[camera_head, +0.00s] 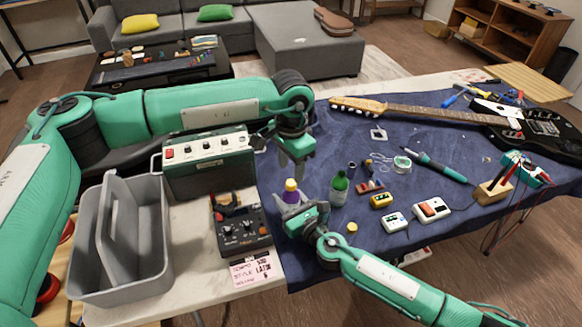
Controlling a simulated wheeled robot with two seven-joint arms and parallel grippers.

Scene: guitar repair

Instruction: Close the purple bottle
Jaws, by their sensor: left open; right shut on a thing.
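The purple bottle (291,196) stands upright near the left edge of the dark blue cloth, with a yellow part at its top; I cannot tell if this is a seated cap. My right gripper (291,210) is shut on the bottle's lower part, which its fingers hide. My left gripper (293,165) points down, open, just above the bottle's top. A small round yellow cap-like piece (352,227) lies on the cloth to the right of my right gripper.
A green bottle (339,188) stands to the right of the purple bottle. Small pedals, including a yellow one (381,201), lie farther right. A black control box (241,232), a green amplifier (208,162) and a grey caddy (120,240) stand left. An electric guitar (500,122) lies behind.

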